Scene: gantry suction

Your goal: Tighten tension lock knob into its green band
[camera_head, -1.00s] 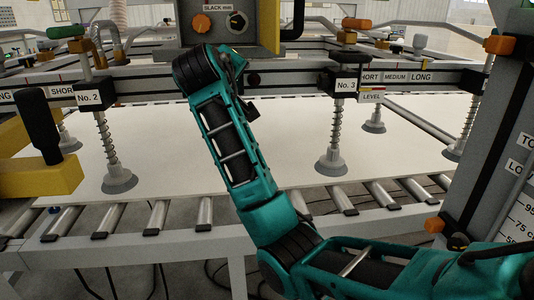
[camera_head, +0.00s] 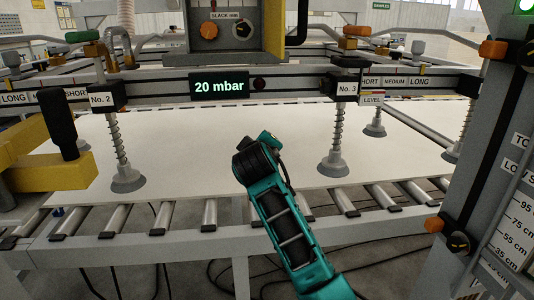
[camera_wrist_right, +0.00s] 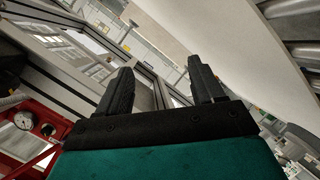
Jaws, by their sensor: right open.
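A grey control panel (camera_head: 228,44) marked "SLACK mm" stands at the top centre of the head view. It carries an orange round knob (camera_head: 209,30) and a small dark knob on a pale dial (camera_head: 243,28). I cannot tell which is the tension lock knob, and no green band can be made out. My right arm rises from the bottom centre and ends below the panel, apart from it; its fingers do not show there. In the right wrist view my right gripper (camera_wrist_right: 161,84) is open, with nothing between its fingers. My left gripper is out of view.
A display (camera_head: 219,86) reading "20 mbar" sits on the beam under the panel. Spring suction cups (camera_head: 333,163) stand on a white sheet (camera_head: 200,160) over rollers. A yellow clamp (camera_head: 50,172) is at left, a grey post (camera_head: 470,150) at right.

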